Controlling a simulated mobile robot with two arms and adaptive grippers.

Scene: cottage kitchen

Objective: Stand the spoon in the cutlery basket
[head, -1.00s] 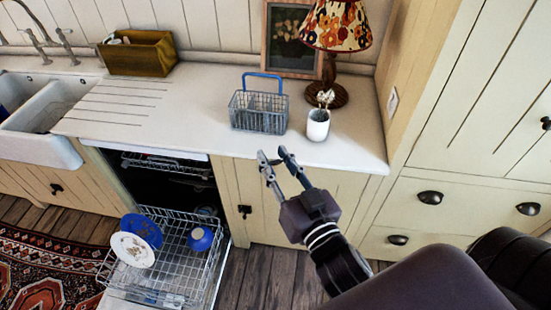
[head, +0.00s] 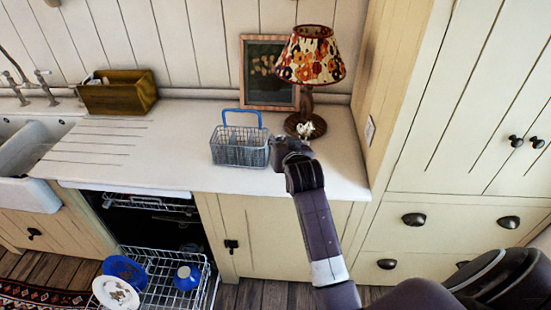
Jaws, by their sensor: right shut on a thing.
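The cutlery basket (head: 240,153), grey wire with a blue handle, stands upright on the white counter. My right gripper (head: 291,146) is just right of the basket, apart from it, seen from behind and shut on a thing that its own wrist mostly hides. I take this to be the spoon, but its shape is not clear. A small pale shape (head: 305,128) shows just beyond the gripper, in front of the lamp base. The white cup seen earlier is hidden behind my gripper. My left gripper is not in view.
A lamp (head: 310,58) and a framed picture (head: 270,84) stand behind. A wooden box (head: 118,96) is at the back left by the sink (head: 28,180). The open dishwasher rack (head: 170,290) holds dishes below. Counter left of the basket is clear.

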